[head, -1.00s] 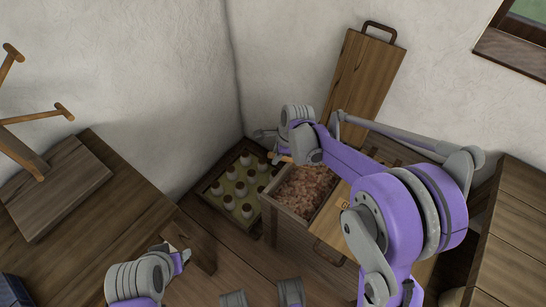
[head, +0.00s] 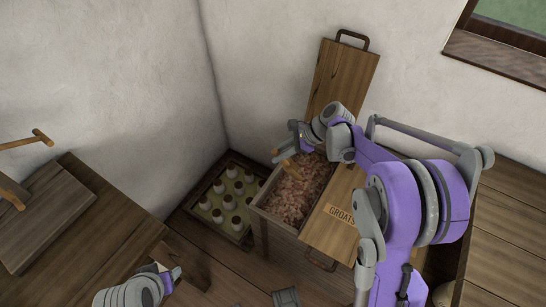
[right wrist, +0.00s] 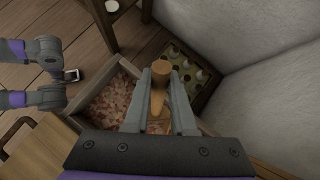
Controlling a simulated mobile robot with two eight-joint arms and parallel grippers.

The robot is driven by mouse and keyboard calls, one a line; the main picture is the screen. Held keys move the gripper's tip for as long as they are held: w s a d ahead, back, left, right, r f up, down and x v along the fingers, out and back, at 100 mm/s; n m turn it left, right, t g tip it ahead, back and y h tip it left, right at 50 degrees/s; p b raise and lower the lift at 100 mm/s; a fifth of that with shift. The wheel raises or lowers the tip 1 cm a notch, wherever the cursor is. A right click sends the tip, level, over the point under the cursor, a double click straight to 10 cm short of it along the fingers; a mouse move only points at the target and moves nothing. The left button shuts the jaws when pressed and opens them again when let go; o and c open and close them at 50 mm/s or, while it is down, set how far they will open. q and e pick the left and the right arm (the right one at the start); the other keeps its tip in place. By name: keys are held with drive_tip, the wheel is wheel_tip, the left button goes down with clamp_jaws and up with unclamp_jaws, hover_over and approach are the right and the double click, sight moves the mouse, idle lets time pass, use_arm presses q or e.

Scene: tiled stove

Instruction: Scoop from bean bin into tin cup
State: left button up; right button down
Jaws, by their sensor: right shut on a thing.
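The open wooden bin (head: 268,215) is filled with pinkish-brown beans (head: 300,190); the beans also show in the right wrist view (right wrist: 108,98). My right gripper (head: 290,150) is over the bin's back left edge. It is shut on the wooden handle of a scoop (head: 285,167). In the right wrist view the handle (right wrist: 158,78) stands between the two fingers; the scoop's bowl is not clearly seen. My left gripper (head: 172,272) is at the lower left, by the table; its jaws are too small to judge. I cannot make out a tin cup.
A lidded bin marked GROATS (head: 340,214) stands right of the open one. A tall board with a handle (head: 345,75) leans on the wall behind. A low crate (head: 205,232) of several jars is to the left. A wooden table (head: 100,245) is at left.

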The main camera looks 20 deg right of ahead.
drive_tip(key=shift+s+d+r+y+b, duration=0.1)
drive_tip(key=shift+d+r+y+b, duration=0.25)
drive_tip(key=shift+d+y, duration=0.35)
drive_tip(key=shift+d+r+y+b, duration=0.3)
drive_tip(key=shift+d+y, duration=0.1)
drive_tip(key=shift+d, duration=0.55)
drive_tip(key=shift+s+d+r+m+t+y+b, duration=0.15)
drive_tip(key=shift+d+r+t+y+b, duration=0.1)
drive_tip(key=shift+d+y+b, duration=0.5)
drive_tip(key=shift+s+d+r+m+t+y+b, duration=0.2)
drive_tip(key=shift+d+y, duration=0.35)
drive_tip(key=shift+d, duration=0.45)
drive_tip(key=shift+w, duration=0.15)
